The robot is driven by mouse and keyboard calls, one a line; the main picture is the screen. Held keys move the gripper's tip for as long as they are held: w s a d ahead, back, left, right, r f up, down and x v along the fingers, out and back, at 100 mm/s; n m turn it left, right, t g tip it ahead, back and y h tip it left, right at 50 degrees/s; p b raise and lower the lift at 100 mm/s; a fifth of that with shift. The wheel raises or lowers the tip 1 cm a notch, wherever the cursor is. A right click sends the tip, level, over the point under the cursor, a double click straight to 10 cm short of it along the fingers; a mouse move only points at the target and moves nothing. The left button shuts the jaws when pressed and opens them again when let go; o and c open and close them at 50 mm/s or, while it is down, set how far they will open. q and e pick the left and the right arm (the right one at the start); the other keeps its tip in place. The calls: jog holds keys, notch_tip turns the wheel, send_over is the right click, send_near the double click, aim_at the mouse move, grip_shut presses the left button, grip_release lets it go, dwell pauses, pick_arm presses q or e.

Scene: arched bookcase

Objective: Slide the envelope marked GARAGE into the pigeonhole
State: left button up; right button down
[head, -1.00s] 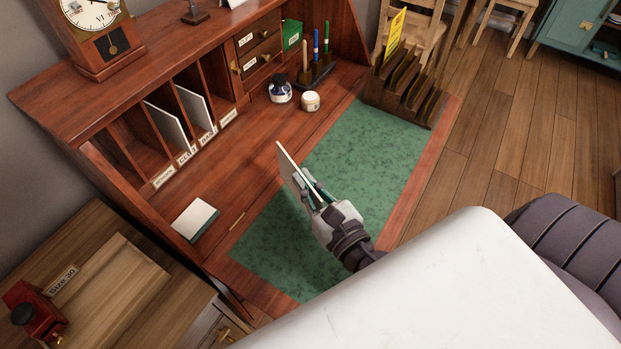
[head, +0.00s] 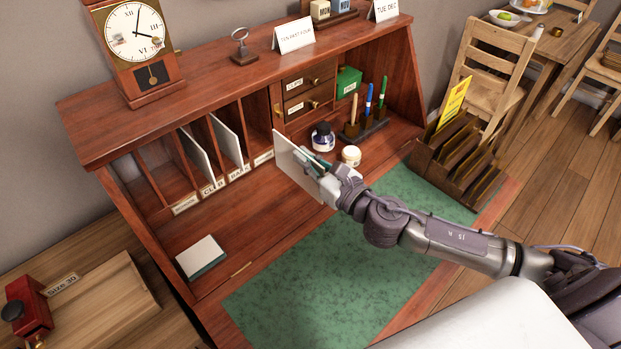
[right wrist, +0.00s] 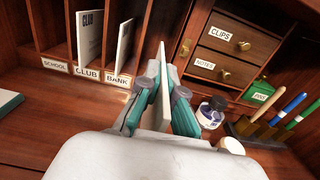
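My right gripper (head: 318,166) is shut on a white envelope (head: 292,165), held on edge above the desk. The gripped envelope (right wrist: 160,90) shows nearly edge-on in the right wrist view, between the fingers (right wrist: 160,100); I cannot read any marking on it. The row of pigeonholes has labels SCHOOL (right wrist: 56,65), CLUB (right wrist: 87,73) and BANK (right wrist: 118,81). The rightmost pigeonhole (head: 257,122) looks empty; its label (head: 263,157) is too small to read. The envelope is in front of this slot and slightly right, apart from it. My left gripper is out of view.
Envelopes stand in the CLUB (head: 195,155) and BANK (head: 227,140) slots. Small drawers (head: 308,80) sit right of the slots. An ink bottle (head: 323,137) and white jar (head: 351,155) stand close behind the gripper. A letter rack (head: 460,160) stands right. The green mat (head: 330,270) is clear.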

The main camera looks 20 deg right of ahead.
aim_at(284, 148)
jog(key=shift+w+r, duration=0.15)
jog(key=shift+w, duration=0.1)
jog(key=shift+p+x, duration=1.05)
jog(key=shift+x, duration=1.8)
jog(key=shift+d, duration=0.1)
jog(key=shift+p, duration=0.4)
jog(key=shift+x, duration=2.65)
